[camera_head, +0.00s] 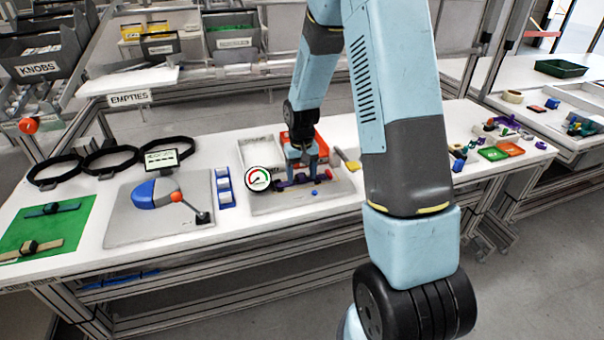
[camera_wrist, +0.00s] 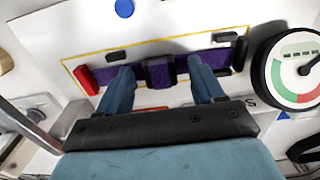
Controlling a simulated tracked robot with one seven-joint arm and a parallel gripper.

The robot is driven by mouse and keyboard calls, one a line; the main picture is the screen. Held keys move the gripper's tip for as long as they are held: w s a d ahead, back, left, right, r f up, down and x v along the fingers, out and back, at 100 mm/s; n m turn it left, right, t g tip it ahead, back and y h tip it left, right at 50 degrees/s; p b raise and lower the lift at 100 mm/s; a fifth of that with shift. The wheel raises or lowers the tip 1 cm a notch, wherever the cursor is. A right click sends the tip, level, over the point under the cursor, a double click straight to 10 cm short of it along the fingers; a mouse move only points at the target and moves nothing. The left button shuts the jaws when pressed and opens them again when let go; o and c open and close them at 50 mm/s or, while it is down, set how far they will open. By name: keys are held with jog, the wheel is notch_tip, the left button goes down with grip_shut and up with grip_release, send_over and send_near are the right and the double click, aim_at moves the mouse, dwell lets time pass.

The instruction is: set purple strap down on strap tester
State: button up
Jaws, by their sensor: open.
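The purple strap (camera_wrist: 187,66) lies flat along the strap tester (camera_wrist: 195,22), inside a yellow outline. A darker buckle-like piece sits at the strap's middle. A red block (camera_wrist: 87,80) is at its left end and a black clamp-like part (camera_wrist: 240,53) at its right end. My gripper (camera_wrist: 164,84) is open, with one blue finger on each side of the strap's middle piece; I cannot tell whether they touch the strap. In the head view my gripper (camera_head: 303,160) is low over the tester plate (camera_head: 275,203) and partly hides the strap.
A round dial gauge (camera_head: 258,178) stands at the tester's left; it also shows in the wrist view (camera_wrist: 295,70). An orange-red box (camera_head: 296,139) is close behind my gripper. Small coloured parts lie right.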

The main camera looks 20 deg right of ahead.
jog(key=shift+r, duration=0.1)
notch_tip(320, 180, up, 13)
jog(key=s+r+t, duration=0.3)
jog(key=s+r, duration=0.9)
jog(key=r, duration=0.2)
jog(key=s+r+t, duration=0.1)
jog(key=s+r, duration=0.1)
jog(key=s, duration=0.6)
jog(key=s+r+t, duration=0.1)
jog(key=s+r, duration=0.1)
jog(key=s, duration=0.6)
jog(key=shift+s+r+t, duration=0.15)
jog(key=shift+r+t, duration=0.15)
jog(key=shift+r, duration=0.1)
